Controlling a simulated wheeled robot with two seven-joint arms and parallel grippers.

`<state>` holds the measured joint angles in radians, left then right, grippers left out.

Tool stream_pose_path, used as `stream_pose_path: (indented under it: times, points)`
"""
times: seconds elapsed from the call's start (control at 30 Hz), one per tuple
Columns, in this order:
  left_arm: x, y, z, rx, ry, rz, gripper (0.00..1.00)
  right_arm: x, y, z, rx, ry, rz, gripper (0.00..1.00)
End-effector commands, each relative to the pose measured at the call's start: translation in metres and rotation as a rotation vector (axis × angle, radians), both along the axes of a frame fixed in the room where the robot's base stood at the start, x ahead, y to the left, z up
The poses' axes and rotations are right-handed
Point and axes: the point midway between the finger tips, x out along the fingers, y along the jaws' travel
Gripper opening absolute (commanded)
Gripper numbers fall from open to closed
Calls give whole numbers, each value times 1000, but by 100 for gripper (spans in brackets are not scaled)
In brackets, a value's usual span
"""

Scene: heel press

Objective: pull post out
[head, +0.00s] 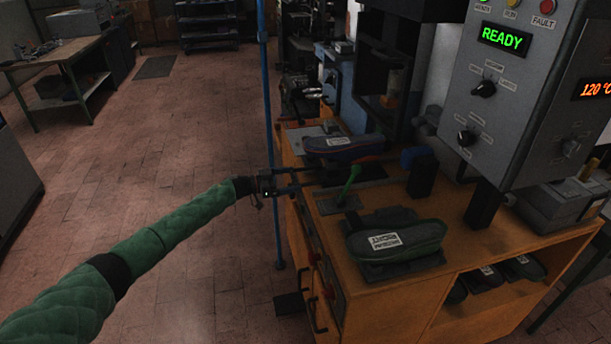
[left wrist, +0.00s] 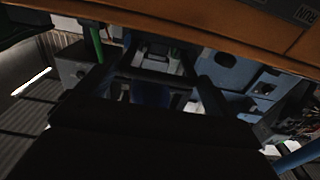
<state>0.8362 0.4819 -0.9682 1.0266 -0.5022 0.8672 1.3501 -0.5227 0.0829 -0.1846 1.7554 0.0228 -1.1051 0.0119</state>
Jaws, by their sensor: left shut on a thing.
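My left gripper (head: 318,180) reaches in from the left over the front edge of the orange bench, at the dark slide of the post (head: 362,171). It is shut on a dark part there, which seems to be the front of the post; the dim light hides the exact hold. In the left wrist view, a dark crossbar (left wrist: 150,72) lies between the fingers. A dark shoe (head: 343,145) lies just behind the slide. The post's inner end is hidden under the press. My right gripper is not in view.
A dark shoe labelled RIGHT (head: 396,241) lies on the bench (head: 395,295) nearer me. The control box (head: 515,100) reads READY and 120 °C. A blue pole (head: 277,220) stands by the arm.

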Motion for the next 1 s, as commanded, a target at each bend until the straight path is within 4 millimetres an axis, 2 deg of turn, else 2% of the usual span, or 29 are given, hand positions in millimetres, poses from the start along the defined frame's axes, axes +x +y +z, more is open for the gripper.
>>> stream_pose_path:
  times: [0.1, 0.3, 0.77, 0.8, 0.83, 1.0]
  points:
    - [-7, 19, -1, 2, 1, -1, 52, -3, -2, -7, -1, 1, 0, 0]
    - [-14, 37, -1, 0, 1, -3, 52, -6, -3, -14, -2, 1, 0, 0]
    - [-16, 44, -2, 0, 2, -3, 52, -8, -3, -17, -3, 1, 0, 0]
    - [-16, 44, -3, 1, 3, -3, 95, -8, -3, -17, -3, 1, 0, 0]
    - [-16, 44, -3, 1, 3, -3, 100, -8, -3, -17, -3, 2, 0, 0]
    - [-15, 44, -2, 0, 2, -2, 100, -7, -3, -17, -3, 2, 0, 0]
